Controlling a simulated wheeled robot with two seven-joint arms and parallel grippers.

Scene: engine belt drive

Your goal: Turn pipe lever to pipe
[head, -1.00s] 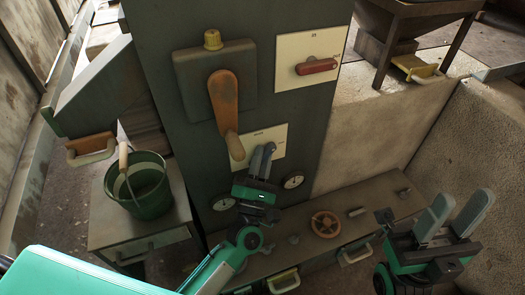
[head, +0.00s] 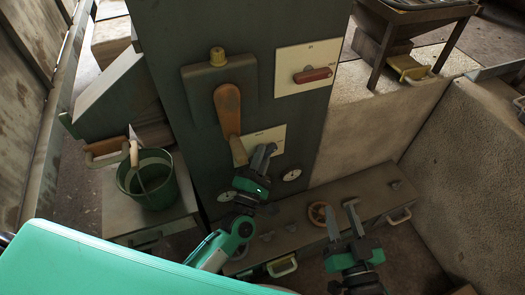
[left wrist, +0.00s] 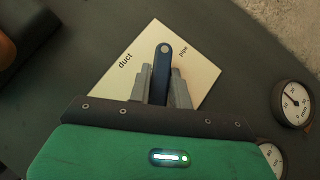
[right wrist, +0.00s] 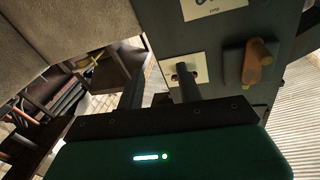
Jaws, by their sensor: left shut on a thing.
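A dark blue lever (left wrist: 163,68) is mounted on a white plate (left wrist: 202,72) marked "duct" and "pipe" in the left wrist view. Its round end lies between the two words, and its arm runs down between my left fingers. My left gripper (head: 263,155) is shut on the lever, and it shows from behind in the left wrist view (left wrist: 161,88). In the head view the gripper hides most of the lever, and the plate (head: 268,139) shows beside it. My right gripper (head: 343,218) is open and empty above the low bench, right of the cabinet.
The cabinet (head: 232,40) also carries a big orange handle (head: 228,108) and a red lever (head: 312,75) on another plate. Dial gauges (head: 291,175) sit beside the lower plate. A handwheel (head: 318,213) is on the low bench. A green bucket (head: 150,185) stands at left.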

